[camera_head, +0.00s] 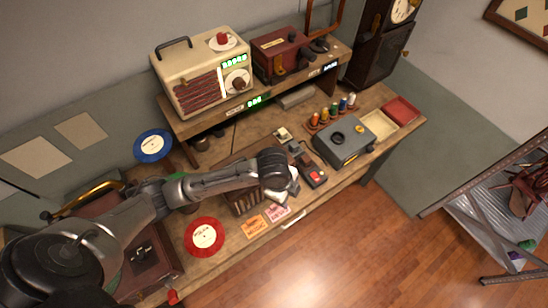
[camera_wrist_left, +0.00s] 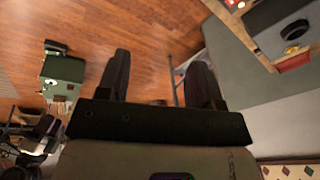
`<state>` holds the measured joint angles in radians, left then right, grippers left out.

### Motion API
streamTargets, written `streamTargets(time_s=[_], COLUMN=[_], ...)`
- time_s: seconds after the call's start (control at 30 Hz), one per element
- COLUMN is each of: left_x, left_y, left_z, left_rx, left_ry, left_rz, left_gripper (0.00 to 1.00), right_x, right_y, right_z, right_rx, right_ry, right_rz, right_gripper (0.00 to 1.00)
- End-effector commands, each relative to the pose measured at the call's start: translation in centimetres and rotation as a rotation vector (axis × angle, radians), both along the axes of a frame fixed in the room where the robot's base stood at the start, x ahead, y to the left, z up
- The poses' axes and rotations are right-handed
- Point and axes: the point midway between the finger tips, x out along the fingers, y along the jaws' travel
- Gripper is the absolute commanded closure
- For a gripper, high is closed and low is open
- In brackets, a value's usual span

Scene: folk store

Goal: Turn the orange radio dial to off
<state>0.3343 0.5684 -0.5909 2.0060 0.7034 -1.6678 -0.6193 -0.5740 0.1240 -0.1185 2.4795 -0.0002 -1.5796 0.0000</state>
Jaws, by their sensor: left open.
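The cream radio (camera_head: 195,70) with a dark red grille stands on the raised shelf at the back left of the bench. A round pale dial with a brownish-orange knob (camera_head: 238,84) is on the right of its front, under a lit green display. A red knob (camera_head: 222,38) sits on a white disc on top. My left gripper (camera_head: 290,186) is over the bench front, right of and below the radio, apart from it. In the left wrist view, my left gripper (camera_wrist_left: 160,85) has its fingers spread with nothing between them. The radio is not in that view.
A dark red device (camera_head: 281,53) stands right of the radio. A grey box (camera_head: 343,142), a row of coloured spools and a red tray (camera_head: 401,110) are on the bench right. Red (camera_head: 204,237) and blue (camera_head: 153,145) records lie left. Wooden floor is clear in front.

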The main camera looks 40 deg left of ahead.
Motion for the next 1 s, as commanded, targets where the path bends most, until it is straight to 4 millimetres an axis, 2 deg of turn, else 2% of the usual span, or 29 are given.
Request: streamTargets(time_s=[0.03, 0.2, 0.3, 0.5, 0.63, 0.77, 0.87, 1.0], left_x=[2.0, 6.3, 8.1, 10.1, 10.5, 10.7, 10.7, 10.8], left_y=[1.6, 6.3, 9.0, 12.9, 14.3, 14.8, 14.9, 14.8], left_z=[-0.4, 1.3, 2.7, 5.3, 6.3, 6.0, 4.9, 2.3], left_rx=[0.042, 0.134, 0.166, 0.192, 0.194, 0.195, 0.195, 0.193], left_ry=[-0.002, 0.034, 0.053, 0.08, 0.089, 0.094, 0.096, 0.097], left_rz=[-0.049, -0.189, -0.235, -0.281, -0.293, -0.296, -0.298, -0.299], left_gripper=[0.4, 0.4, 0.4, 0.4, 0.4, 0.4, 0.4, 0.4], right_x=[-0.1, -0.4, -0.5, -0.5, -0.4, -0.3, -0.3, -0.3], right_y=[0.0, 0.2, 0.3, 0.3, 0.3, 0.3, 0.3, 0.2], right_z=[-1.7, -4.2, -5.3, -6.6, -6.9, -6.9, -6.7, -6.5], right_rx=[0.001, 0.004, 0.007, 0.009, 0.009, 0.009, 0.008, 0.006], right_ry=[0.003, 0.012, 0.014, 0.013, 0.009, 0.009, 0.007, 0.007], right_rz=[0.001, 0.0, -0.002, -0.003, -0.003, -0.003, -0.002, -0.001], right_gripper=[0.57, 0.57, 0.57, 0.57, 0.57, 0.57, 0.57, 0.57])
